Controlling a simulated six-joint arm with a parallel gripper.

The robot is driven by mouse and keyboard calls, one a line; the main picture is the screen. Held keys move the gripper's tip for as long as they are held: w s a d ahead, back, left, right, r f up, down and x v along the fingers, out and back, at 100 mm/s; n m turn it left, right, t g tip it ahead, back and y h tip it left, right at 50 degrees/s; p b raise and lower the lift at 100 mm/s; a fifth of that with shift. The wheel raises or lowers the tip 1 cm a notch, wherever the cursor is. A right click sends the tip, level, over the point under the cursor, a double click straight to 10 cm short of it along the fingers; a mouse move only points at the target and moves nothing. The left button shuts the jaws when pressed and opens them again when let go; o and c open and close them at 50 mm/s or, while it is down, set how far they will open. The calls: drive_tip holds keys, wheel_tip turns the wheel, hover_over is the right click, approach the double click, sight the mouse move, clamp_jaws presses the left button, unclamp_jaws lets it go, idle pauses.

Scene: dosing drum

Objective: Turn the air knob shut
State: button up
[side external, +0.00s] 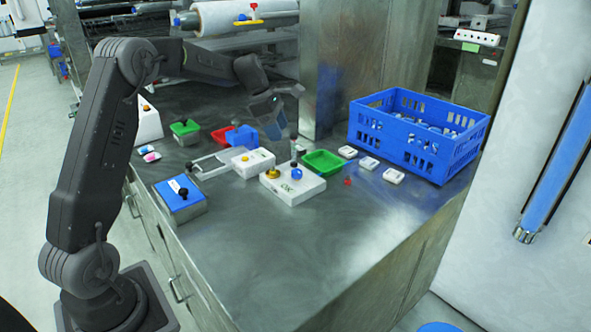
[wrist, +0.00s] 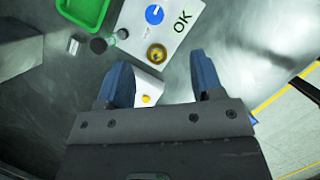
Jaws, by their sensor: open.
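A white box (side external: 305,187) marked OK sits mid-bench and carries a blue round knob (side external: 297,173) and a gold knob (side external: 273,173). No label naming the air knob is readable. In the wrist view the blue knob (wrist: 154,14) has a white pointer mark, at the top of the picture. The gold knob (wrist: 157,54) appears between my fingertips in that view. My gripper (side external: 268,117) has blue fingers, is open and empty, and hangs above the bench, apart from the box. It also shows in the wrist view (wrist: 159,65).
Another white box (side external: 247,168) with a yellow button stands just left of the OK box. A green tray (side external: 323,151) and small white items (side external: 369,163) lie right. A blue crate (side external: 420,163) stands far right; a metal column (side external: 318,70) rises behind. Front bench is clear.

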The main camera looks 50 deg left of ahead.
sight(296, 171)
drive_tip(key=shift+n, duration=0.5)
drive_tip(key=x, duration=0.5)
drive_tip(key=a+x, duration=0.1)
drive_tip(key=x, duration=0.8)
drive_tip(key=shift+w+a+f, duration=0.1)
drive_tip(key=shift+w+f, duration=0.2)
drive_tip(key=shift+f, duration=0.2)
drive_tip(key=shift+c, duration=0.2)
drive_tip(key=c, duration=0.9)
drive_tip(key=m, duration=0.2)
drive_tip(key=m+g+h, duration=0.1)
drive_tip(key=m, duration=0.1)
drive_tip(key=shift+w+m+g, duration=0.1)
drive_tip(key=shift+m+g, duration=0.2)
drive_tip(key=shift+m, duration=0.1)
drive_tip(key=o, duration=0.9)
drive_tip(key=shift+o, duration=0.2)
drive_tip(key=shift+a+r, duration=0.1)
